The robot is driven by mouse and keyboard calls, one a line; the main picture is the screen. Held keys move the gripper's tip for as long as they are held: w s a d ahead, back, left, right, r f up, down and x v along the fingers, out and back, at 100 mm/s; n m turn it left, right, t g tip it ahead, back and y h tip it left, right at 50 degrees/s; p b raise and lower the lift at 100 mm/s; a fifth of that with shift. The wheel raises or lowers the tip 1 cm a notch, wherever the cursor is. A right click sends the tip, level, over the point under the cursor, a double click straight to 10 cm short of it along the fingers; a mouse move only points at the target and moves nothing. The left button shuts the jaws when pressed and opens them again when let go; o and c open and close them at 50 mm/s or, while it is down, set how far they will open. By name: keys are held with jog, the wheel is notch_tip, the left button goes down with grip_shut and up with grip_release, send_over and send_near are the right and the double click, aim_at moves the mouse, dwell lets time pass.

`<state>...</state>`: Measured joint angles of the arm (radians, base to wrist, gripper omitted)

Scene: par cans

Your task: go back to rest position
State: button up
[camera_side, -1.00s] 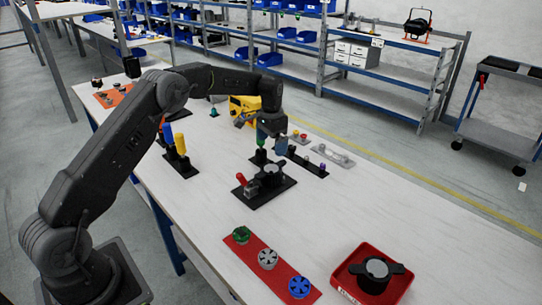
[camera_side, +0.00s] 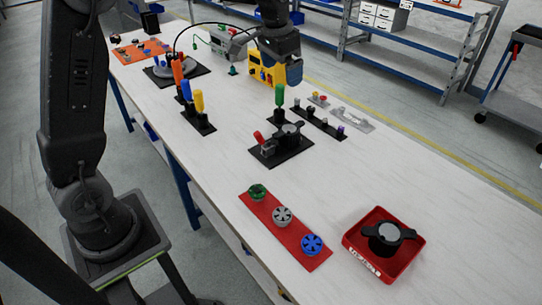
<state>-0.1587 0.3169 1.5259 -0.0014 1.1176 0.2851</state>
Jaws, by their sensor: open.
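My gripper (camera_side: 294,76) is raised above the back part of the white table (camera_side: 225,160), in front of the yellow device. It looks empty, and its fingers are small and hard to make out. Below it stands a green-handled tool (camera_side: 279,95), upright and apart from the gripper. A black fixture (camera_side: 282,146) with a red-handled clamp sits on the table just nearer than that tool. My arm rises at the left and passes out of the top of the picture.
A yellow device (camera_side: 262,70) stands close by my gripper. Upright screwdrivers (camera_side: 198,102) are left of centre. A red strip (camera_side: 262,212) carries green, grey and blue parts. A red tray (camera_side: 352,240) holds a black-winged part at the front right. A clear table stretch lies at the right.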

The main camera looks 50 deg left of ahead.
jog(key=s+d+r+t, duration=0.1)
jog(key=s+d+r, duration=0.15)
jog(key=s, duration=0.45)
jog(key=s+d+r+t, duration=0.1)
jog(key=s+d+r, duration=0.15)
jog(key=s, duration=0.45)
jog(key=s+d+f, duration=0.1)
jog(key=s+f, duration=0.1)
jog(key=s, duration=0.4)
jog(key=s+d+f+n+t, duration=0.1)
jog(key=s+f, duration=0.1)
jog(key=s, duration=0.5)
jog(key=shift+d+f+t, duration=0.25)
jog(key=shift+d+t, duration=0.05)
